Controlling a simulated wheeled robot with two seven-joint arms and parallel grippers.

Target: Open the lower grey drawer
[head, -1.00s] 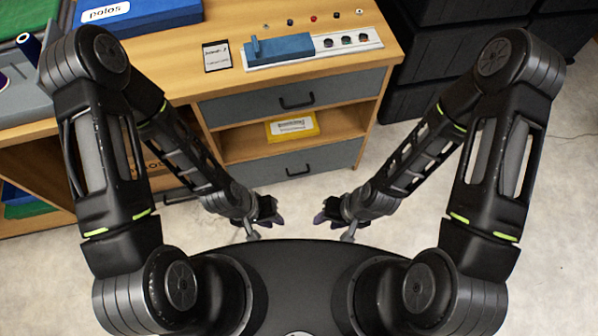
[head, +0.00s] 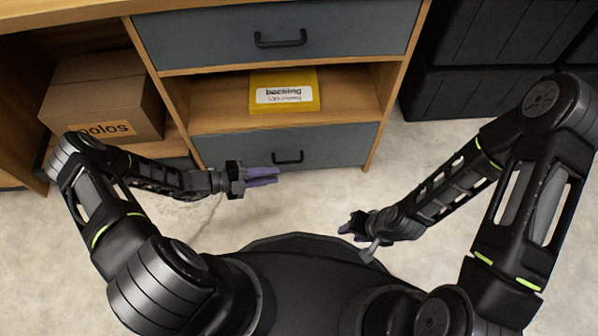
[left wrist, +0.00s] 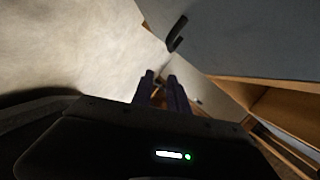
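The lower grey drawer (head: 340,146) is shut, its front in line with the wooden cabinet. Its black bar handle (head: 288,157) is at the middle of the front. My left gripper (head: 278,176) has purple fingers and appears just in front of the drawer, below the handle in the head view. In the left wrist view a gap shows between its fingers (left wrist: 162,78), with nothing between them. The handle (left wrist: 177,34) is ahead of the fingertips there, apart from them. My right gripper (head: 345,228) hangs over the floor, away from the cabinet; its finger gap is unclear.
An upper grey drawer (head: 200,38) is shut above an open shelf (head: 215,116) holding a yellow box (head: 312,85). A cardboard box (head: 95,88) sits in the left bay. Dark bins (head: 460,97) stand to the right. The floor (head: 400,165) before the drawer is clear.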

